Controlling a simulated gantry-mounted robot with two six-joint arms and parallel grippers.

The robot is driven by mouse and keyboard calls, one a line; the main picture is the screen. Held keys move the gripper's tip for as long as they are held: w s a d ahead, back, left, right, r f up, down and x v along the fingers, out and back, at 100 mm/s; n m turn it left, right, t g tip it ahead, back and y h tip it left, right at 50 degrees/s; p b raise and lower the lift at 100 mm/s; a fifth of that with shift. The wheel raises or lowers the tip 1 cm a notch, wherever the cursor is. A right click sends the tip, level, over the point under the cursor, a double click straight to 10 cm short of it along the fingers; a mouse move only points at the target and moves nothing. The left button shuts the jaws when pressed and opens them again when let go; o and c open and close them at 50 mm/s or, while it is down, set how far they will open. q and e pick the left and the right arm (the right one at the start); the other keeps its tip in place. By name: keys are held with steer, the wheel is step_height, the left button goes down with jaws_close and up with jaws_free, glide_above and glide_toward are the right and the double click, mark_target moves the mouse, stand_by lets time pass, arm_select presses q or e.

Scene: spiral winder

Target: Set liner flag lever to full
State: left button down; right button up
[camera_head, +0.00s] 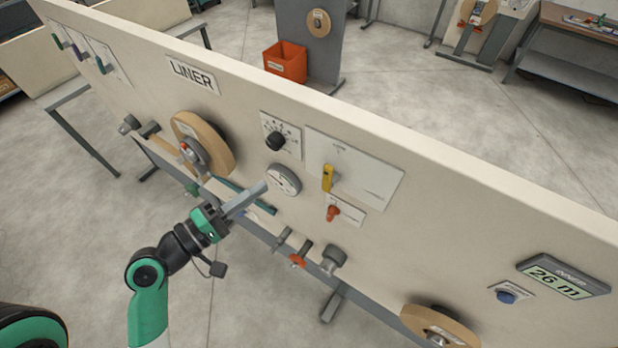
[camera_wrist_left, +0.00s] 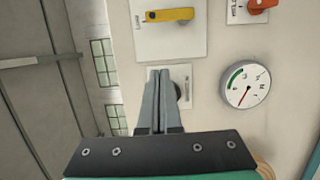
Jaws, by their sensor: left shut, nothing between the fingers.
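A yellow lever (camera_head: 328,178) stands on a large white plate (camera_head: 372,181) on the cream panel, below faint markings. In the left wrist view the yellow lever (camera_wrist_left: 170,15) lies sideways at the top, beside small lettering that I cannot read surely. My left gripper (camera_head: 264,186) is shut and empty. In the head view it appears left of the round dial and the yellow lever, apart from the lever. In the left wrist view its fingertips (camera_wrist_left: 161,72) cover part of a small plate with a dark knob. My right gripper is not in view.
A LINER sign (camera_head: 193,74), wooden reels (camera_head: 215,140) and a 26 m display (camera_head: 563,277) are on the panel.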

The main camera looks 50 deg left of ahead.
mark_target(327, 179)
arm_select(q)
steer(key=shift+r, duration=0.1)
steer(key=w+d+p, duration=0.2)
steer(key=w+p, duration=0.1)
steer(key=w, duration=0.8)
steer(key=shift+w+d, duration=0.2)
steer(key=shift+d, duration=0.2)
steer(key=shift+d+r+m+p, duration=0.2)
steer(key=shift+m+p, duration=0.2)
steer(key=shift+p, duration=0.15)
